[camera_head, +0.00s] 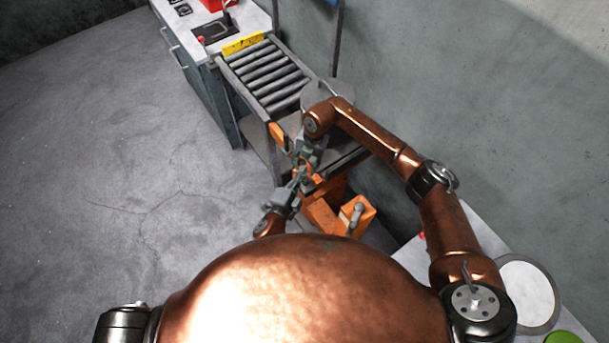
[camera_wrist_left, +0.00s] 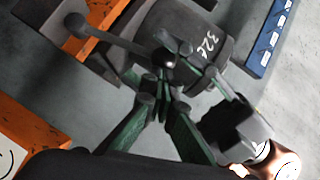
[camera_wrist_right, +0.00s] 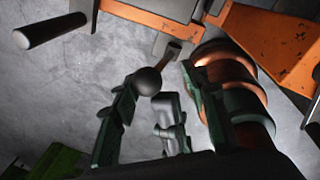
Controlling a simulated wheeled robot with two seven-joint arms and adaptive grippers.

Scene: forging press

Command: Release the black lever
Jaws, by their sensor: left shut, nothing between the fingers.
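A dark lever with a ball knob (camera_wrist_right: 148,80) shows in the right wrist view, its short rod running up toward an orange frame. My right gripper (camera_wrist_right: 160,95) is open, its green fingers spread with the knob between them, nearer the left finger. Whether that finger touches it I cannot tell. A dark rod with a rounded end (camera_wrist_left: 75,22) crosses the left wrist view. My left gripper (camera_wrist_left: 160,100) is shut and empty below it. In the head view both grippers crowd together above the orange machine (camera_head: 323,214), so the lever's base is hidden.
A roller conveyor (camera_head: 270,75) stands beyond the grippers, with a control cabinet (camera_head: 205,85) behind it. A black cylindrical handle (camera_wrist_right: 57,30) sticks out nearby. A wall is close on the right. A white table (camera_head: 470,230) stands at lower right. Open floor (camera_head: 100,150) lies left.

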